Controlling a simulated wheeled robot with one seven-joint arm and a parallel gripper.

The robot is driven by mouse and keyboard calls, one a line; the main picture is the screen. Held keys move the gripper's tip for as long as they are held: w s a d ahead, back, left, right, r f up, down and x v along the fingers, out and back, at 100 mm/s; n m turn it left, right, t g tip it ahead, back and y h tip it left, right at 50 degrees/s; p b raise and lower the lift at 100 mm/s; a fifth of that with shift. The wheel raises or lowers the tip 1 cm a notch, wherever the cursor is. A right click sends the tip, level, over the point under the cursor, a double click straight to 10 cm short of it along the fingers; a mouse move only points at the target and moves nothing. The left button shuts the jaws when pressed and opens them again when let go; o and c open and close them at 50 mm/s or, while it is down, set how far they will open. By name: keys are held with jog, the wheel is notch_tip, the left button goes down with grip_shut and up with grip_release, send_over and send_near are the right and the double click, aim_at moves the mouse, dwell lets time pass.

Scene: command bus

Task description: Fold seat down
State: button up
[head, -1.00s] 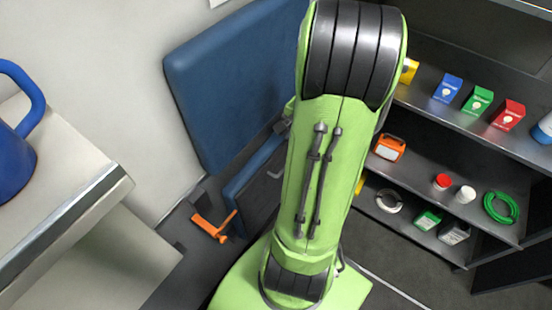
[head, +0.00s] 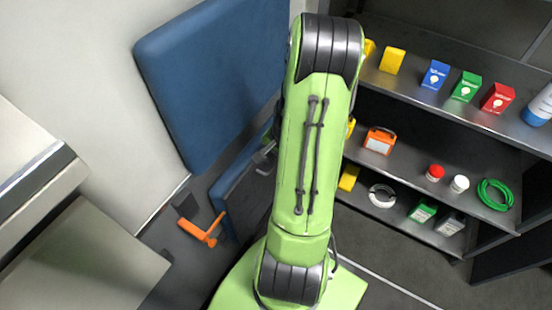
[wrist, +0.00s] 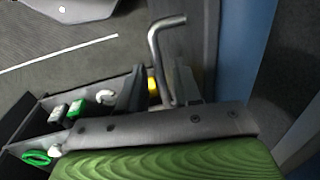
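The blue seat back (head: 215,85) stands against the wall, left of my green arm, in the head view. Below it is a narrow blue edge of the seat (head: 228,192), which looks folded up; my arm covers its right part. A grey metal piece (head: 265,158) shows at the seat beside my arm; I cannot tell if it is a handle or part of my gripper. In the wrist view a bent metal rod (wrist: 168,60) stands close to a blue panel edge (wrist: 242,50).
An orange lever-like part (head: 203,230) is low, left of the seat. Pale counters (head: 90,260) stand at the left. Dark shelves (head: 425,165) with boxes, jars and a green coil (head: 495,193) are at the right. Some floor (head: 400,265) is clear at lower right.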

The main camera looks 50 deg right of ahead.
grip_shut()
dwell(1.2)
